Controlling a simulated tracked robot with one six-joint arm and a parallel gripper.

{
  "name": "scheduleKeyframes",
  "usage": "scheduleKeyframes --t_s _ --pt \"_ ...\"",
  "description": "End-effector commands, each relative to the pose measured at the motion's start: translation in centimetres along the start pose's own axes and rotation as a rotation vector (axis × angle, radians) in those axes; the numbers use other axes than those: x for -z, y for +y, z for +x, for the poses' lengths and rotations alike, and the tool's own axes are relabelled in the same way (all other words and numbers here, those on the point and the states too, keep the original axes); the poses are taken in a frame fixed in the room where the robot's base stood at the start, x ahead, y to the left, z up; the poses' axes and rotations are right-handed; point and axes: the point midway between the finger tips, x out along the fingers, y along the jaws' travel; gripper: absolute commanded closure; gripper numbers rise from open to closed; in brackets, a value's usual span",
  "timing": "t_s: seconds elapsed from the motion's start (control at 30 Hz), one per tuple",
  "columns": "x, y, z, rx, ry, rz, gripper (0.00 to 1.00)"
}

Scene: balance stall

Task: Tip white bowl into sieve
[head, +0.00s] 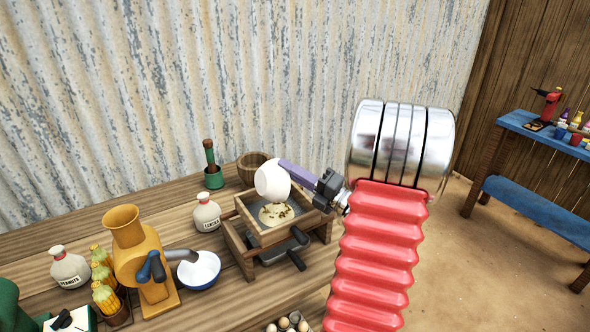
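The white bowl (270,182) is tilted over the sieve, its opening facing down and to the right. The sieve is a wooden-framed box (244,212) on the table. A pale heap with dark bits (275,214) lies inside the sieve, under the bowl. My gripper (287,167), with purple fingers, reaches in from the right and is shut on the bowl's rim side. The far finger is hidden, and I cannot see into the bowl.
Left of the sieve on the wooden table (210,312) are a LENTILS sack (207,216), a yellow grinder (140,255) and a blue-rimmed bowl (200,270). Eggs (286,324) sit at the front edge.

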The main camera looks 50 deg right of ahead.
Motion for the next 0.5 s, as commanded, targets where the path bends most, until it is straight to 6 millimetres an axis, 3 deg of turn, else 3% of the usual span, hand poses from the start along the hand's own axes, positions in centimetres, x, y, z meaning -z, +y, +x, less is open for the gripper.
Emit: scheduleKeyframes --t_s 0.5 --pt "3.7 1.6 2.0 0.126 0.116 -0.323 1.00"
